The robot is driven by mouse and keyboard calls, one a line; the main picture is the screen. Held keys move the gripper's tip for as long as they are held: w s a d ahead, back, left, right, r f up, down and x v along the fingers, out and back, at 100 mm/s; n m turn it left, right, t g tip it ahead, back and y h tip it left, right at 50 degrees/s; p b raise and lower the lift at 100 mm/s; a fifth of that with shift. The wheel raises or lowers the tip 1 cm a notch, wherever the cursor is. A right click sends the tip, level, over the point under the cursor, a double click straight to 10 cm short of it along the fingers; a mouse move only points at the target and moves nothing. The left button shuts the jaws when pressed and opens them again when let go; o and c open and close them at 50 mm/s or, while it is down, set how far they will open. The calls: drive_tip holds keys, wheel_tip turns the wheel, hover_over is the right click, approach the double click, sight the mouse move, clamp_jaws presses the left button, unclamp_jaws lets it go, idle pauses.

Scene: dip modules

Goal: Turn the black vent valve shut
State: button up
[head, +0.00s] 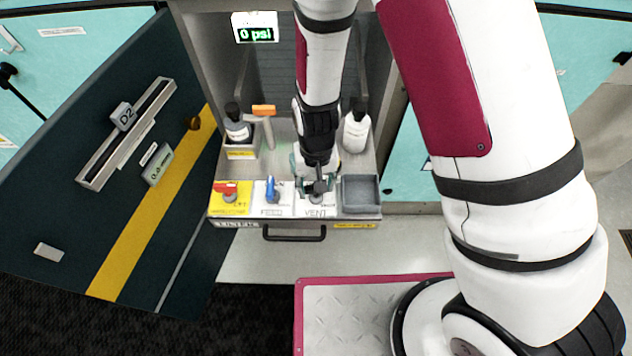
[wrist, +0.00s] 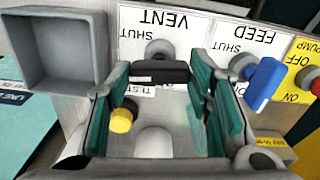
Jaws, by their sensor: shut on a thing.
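The black vent valve (wrist: 160,72) has a bar handle on a grey round stem, on the panel marked VENT. In the wrist view the bar lies crosswise, roughly parallel to the lettering. A SHUT label shows upside down to the upper left of the stem. My gripper (wrist: 161,80) has its teal fingers at the two ends of the bar and is shut on it. In the head view my gripper (head: 314,185) is over the VENT panel and hides much of the valve.
The blue feed valve (wrist: 264,82) stands close to the right finger in the wrist view. The red pump switch (head: 227,188), a grey bin (head: 360,207), two bottles and an orange-topped tool (head: 263,110) are near. A yellow knob (wrist: 121,120) is beside the left finger. The display (head: 255,33) reads 0 psi.

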drive_tip(key=shift+m, duration=0.6)
drive_tip(key=o, duration=1.1)
drive_tip(key=shift+o, duration=0.2)
wheel_tip(320, 180, up, 12)
idle(0.4)
